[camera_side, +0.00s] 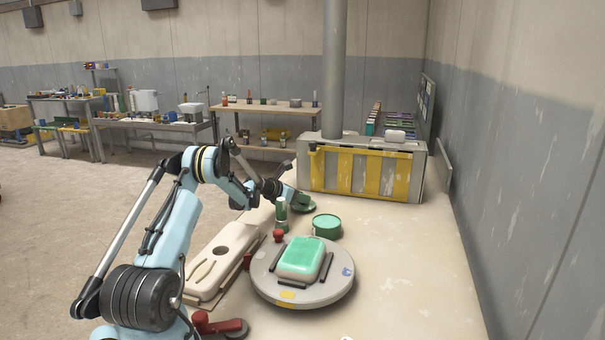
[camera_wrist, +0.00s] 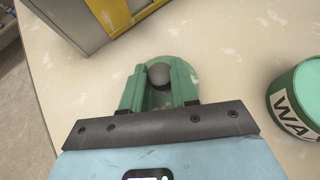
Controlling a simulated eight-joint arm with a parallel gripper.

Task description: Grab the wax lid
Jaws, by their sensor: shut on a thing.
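The wax lid (camera_wrist: 172,60) is a round green disc with a dark grey knob (camera_wrist: 160,73) on top. In the side view the lid (camera_side: 308,208) is at the table, near the front of the grey and yellow cabinet; I cannot tell whether it touches the surface. My gripper (camera_wrist: 159,82) has its two green fingers on either side of the knob, shut on it from above. The fingers hide part of the lid. The wax tin (camera_wrist: 301,92), green with a white label reading "WA", stands apart to the right; it also shows in the side view (camera_side: 327,227).
The cabinet (camera_side: 362,172) with yellow panels stands behind the lid. A round turntable (camera_side: 322,294) bears a green-glazed block (camera_side: 300,257). A pale tray (camera_side: 222,262) lies at its left. The table's right side is clear.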

